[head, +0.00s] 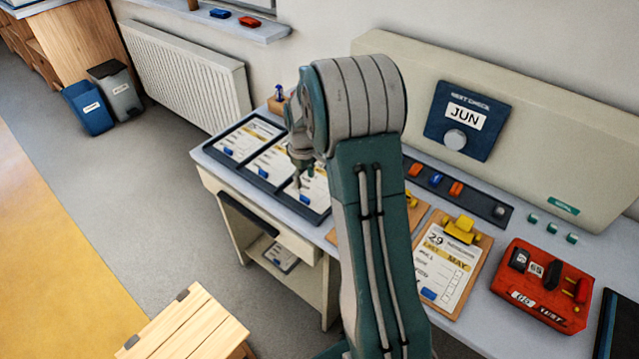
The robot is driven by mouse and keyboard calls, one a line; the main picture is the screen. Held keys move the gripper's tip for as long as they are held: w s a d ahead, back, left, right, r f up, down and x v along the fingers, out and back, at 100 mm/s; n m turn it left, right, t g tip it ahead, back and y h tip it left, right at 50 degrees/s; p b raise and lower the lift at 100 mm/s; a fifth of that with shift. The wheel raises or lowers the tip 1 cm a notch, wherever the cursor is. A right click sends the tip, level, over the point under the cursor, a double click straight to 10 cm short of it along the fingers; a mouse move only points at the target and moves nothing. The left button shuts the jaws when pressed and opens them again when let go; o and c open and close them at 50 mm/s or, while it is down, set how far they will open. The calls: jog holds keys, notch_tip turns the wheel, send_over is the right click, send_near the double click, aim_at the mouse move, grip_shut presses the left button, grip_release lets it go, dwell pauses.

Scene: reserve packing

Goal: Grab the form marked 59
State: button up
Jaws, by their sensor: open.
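Three white paper forms lie side by side in a dark tray (236,168) on the desk: a left form (246,138), a middle form (272,163) and a right form (316,193). Their numbers are too small or covered to read, so I cannot tell which is 59. A form with a large 29 and MAY (440,270) is on a brown clipboard with a yellow clip, right of my arm. My gripper (300,178) is open, pointing down over the middle and right forms. My arm hides part of it and part of another clipboard.
A red box (541,283) with labels stands at the desk's right, beside a dark flat item. A blue JUN panel (467,117) stands behind a dark strip of coloured blocks (457,188). A wooden stool (185,330) is at the front.

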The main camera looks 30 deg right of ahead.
aim_at(302, 196)
jog(key=shift+f, duration=0.6)
jog(key=f, duration=0.2)
jog(key=a+f, duration=0.1)
jog(key=f, duration=0.2)
jog(key=shift+s+a, duration=0.15)
jog(key=shift+f, duration=0.3)
grip_shut()
